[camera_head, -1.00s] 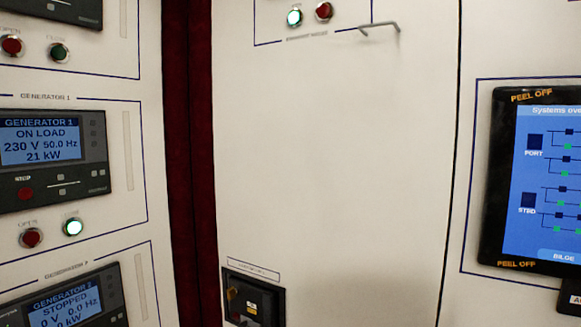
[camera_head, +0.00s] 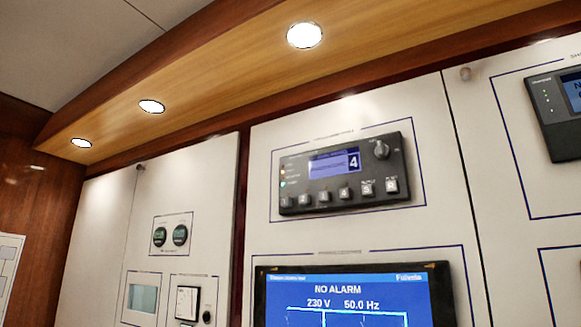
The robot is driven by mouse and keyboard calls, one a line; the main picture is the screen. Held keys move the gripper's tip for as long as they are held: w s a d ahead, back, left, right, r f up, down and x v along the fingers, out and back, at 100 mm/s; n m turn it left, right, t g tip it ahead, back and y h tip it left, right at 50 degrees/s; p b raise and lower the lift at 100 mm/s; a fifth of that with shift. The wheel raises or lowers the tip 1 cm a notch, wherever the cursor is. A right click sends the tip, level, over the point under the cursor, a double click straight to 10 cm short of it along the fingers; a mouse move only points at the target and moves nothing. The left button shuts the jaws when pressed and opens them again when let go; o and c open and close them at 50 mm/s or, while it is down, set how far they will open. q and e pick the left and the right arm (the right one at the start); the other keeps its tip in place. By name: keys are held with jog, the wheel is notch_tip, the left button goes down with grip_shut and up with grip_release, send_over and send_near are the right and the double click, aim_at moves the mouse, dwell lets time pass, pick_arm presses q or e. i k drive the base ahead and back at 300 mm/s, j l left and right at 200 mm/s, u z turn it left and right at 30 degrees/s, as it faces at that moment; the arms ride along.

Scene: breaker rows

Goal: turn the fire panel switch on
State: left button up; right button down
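No switch that I can read as the fire panel switch shows in the camera_head view. A dark control unit (camera_head: 341,172) is mounted high on the white panel, with a blue display reading 4, a round knob (camera_head: 381,149) at its upper right and a row of small buttons below. Its heading is too blurred to read, so I cannot tell whether it belongs to the fire panel. Neither of my grippers is in view.
A blue screen (camera_head: 357,297) reading NO ALARM, 230 V and 50.0 Hz is below the unit. Another dark unit (camera_head: 560,110) is cut off at right. A wooden ceiling trim (camera_head: 230,90) with round lights runs above.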

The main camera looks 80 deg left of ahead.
aim_at(382, 151)
jog(key=u, duration=2.4)
